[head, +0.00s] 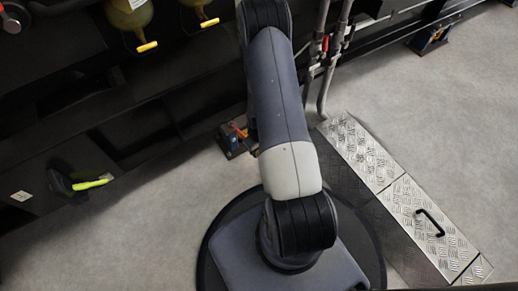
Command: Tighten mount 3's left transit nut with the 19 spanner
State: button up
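My gripper is outside the head view; only my arm shows, rising from the bottom middle to the top edge. A small dark mount (232,141) with orange and blue parts sits on the floor at the frame's foot, just left of my arm, which hides part of its right side. The nuts are too small to make out. No 19 spanner can be made out in this view.
A black frame (130,140) runs along the left and top, with a yellow-green handle (90,184) on it. Yellow-tipped valves (147,47) and grey pipes (318,60) are at the top. Checker-plate covers (410,205), one with a black handle, lie right. Grey floor (450,120) is clear.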

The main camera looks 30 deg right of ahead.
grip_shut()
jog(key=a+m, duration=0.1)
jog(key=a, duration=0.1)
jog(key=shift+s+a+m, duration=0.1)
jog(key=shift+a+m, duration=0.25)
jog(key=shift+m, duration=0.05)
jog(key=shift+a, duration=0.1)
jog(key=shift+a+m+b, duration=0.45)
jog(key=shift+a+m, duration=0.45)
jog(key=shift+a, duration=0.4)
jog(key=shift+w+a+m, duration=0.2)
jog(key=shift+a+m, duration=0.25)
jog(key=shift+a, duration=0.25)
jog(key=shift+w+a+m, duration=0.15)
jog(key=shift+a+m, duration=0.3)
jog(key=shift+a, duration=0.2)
jog(key=shift+b, duration=0.3)
